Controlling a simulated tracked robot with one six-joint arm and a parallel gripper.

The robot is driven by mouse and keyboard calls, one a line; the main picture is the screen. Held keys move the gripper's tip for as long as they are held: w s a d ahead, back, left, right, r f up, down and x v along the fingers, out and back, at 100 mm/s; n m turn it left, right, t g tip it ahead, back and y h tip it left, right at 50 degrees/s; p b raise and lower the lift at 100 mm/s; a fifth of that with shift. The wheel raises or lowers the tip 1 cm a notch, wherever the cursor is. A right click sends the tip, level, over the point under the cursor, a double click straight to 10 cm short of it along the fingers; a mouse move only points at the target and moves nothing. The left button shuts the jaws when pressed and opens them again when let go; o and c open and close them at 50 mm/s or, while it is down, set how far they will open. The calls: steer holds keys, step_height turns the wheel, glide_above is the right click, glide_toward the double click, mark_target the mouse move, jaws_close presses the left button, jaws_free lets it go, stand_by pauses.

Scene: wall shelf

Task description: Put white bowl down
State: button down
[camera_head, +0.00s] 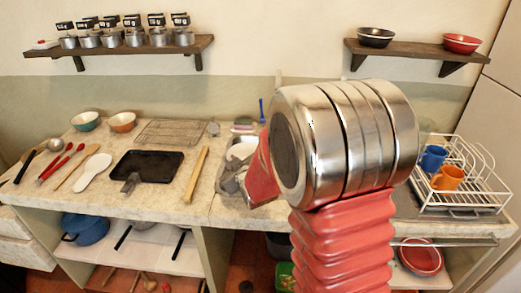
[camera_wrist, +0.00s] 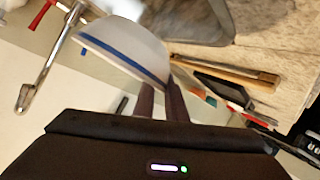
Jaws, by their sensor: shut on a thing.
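The white bowl (camera_wrist: 125,42) has a blue band near its rim and is tilted in the wrist view. My gripper (camera_wrist: 162,100) is shut on its edge. My arm hides part of that area. I cannot tell from these views how high the bowl is above the counter.
A rolling pin (camera_head: 196,174), a black tray (camera_head: 147,167) and a wire rack (camera_head: 171,132) lie on the counter. Two bowls (camera_head: 122,121) stand at the back left. A dish rack (camera_head: 463,186) with mugs is at right. A tap (camera_wrist: 45,60) shows in the wrist view.

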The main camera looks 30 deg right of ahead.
steer(key=shift+n+y, duration=0.4)
steer(key=shift+y, duration=0.1)
steer(key=s+a, duration=0.1)
steer(key=a, duration=0.2)
steer(key=s+a+f, duration=0.1)
steer(key=a, duration=0.1)
steer(key=s+a, duration=0.1)
steer(key=a, duration=0.2)
steer(key=shift+a+f, duration=0.25)
steer(key=shift+a, duration=0.1)
steer(key=shift+a, duration=0.1)
